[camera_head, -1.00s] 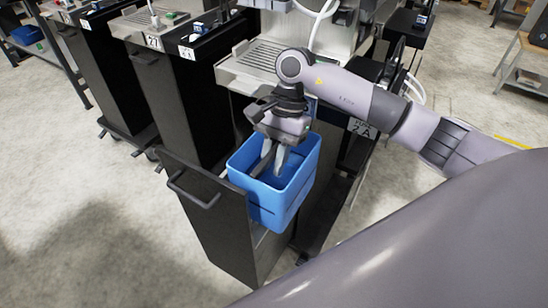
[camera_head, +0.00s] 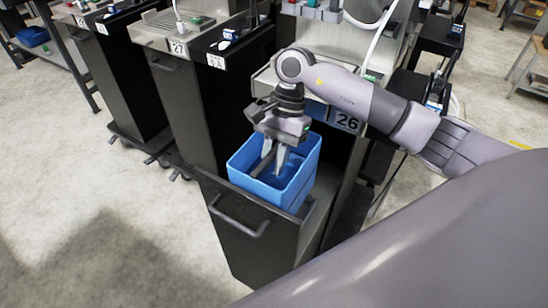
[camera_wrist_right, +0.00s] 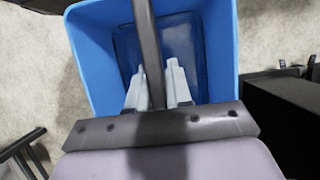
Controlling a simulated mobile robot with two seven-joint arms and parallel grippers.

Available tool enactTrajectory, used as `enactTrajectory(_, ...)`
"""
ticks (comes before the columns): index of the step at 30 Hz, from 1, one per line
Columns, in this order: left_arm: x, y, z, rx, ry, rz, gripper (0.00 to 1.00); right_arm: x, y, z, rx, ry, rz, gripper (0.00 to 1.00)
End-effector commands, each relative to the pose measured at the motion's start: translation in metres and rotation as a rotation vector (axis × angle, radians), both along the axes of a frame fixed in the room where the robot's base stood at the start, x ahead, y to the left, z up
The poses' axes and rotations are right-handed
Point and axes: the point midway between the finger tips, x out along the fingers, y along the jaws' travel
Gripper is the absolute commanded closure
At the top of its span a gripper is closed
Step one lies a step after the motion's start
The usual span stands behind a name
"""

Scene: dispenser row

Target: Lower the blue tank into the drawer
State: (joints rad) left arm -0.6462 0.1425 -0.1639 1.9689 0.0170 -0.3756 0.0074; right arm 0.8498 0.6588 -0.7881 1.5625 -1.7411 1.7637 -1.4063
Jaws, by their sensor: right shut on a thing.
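The blue tank (camera_head: 268,191) is an open box held upright by my right gripper (camera_head: 270,164). It sits inside the open top of the black pulled-out drawer (camera_head: 245,250), its upper walls and rim above the drawer's edge. The drawer front hides its lower part, so I cannot tell whether it touches the bottom. In the right wrist view, the tank (camera_wrist_right: 218,45) lies under my gripper (camera_wrist_right: 158,85), whose fingers are shut on the dark bar (camera_wrist_right: 147,40) across its opening. My left gripper is not in view.
The drawer has a bar handle (camera_head: 238,222) on its front. The machine labelled 26 (camera_head: 347,121) stands behind. Neighbouring black cabinets (camera_head: 195,100) stand close on the left. The floor (camera_head: 120,220) in front and to the left is clear.

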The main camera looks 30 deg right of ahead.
Motion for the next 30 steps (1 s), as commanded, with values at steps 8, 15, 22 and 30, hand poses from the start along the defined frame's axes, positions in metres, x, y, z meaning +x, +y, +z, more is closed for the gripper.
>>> enactTrajectory(8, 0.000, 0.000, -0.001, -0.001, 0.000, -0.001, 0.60, 0.001, 0.001, 0.001, 0.006, -0.007, 0.001, 1.00)
enactTrajectory(15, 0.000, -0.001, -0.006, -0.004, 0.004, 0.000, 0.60, 0.002, 0.001, -0.013, 0.006, -0.007, 0.001, 1.00)
enactTrajectory(22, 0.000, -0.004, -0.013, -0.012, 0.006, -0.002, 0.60, 0.001, 0.001, -0.033, 0.006, -0.006, 0.000, 1.00)
enactTrajectory(30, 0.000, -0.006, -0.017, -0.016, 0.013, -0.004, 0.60, 0.002, 0.001, -0.052, 0.007, -0.007, 0.000, 1.00)
